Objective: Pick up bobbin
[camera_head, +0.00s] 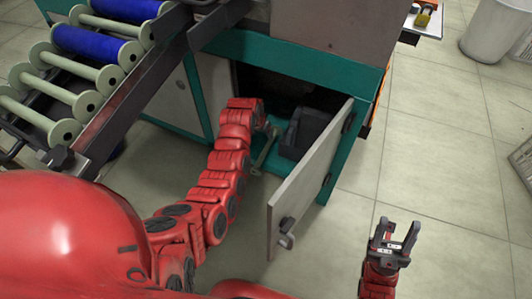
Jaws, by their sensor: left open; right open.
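Several bobbins lie in a sloping rack at the upper left: pale green empty bobbins (67,67) and bobbins wound with blue thread (90,43). My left arm reaches into the open teal cabinet (310,62). My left gripper (267,143) is at its end, small and partly hidden in the dark interior, open. I cannot make out a bobbin between its fingers. My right gripper (395,234) is open and empty, fingers up, over the floor to the right of the cabinet door, far from the rack.
The grey cabinet door (305,180) stands open toward me, between my two grippers. A dark box (308,133) sits inside the cabinet. The rack's dark rail (135,88) runs left of my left arm. A light bin (494,30) stands at the upper right. The tiled floor at right is largely clear.

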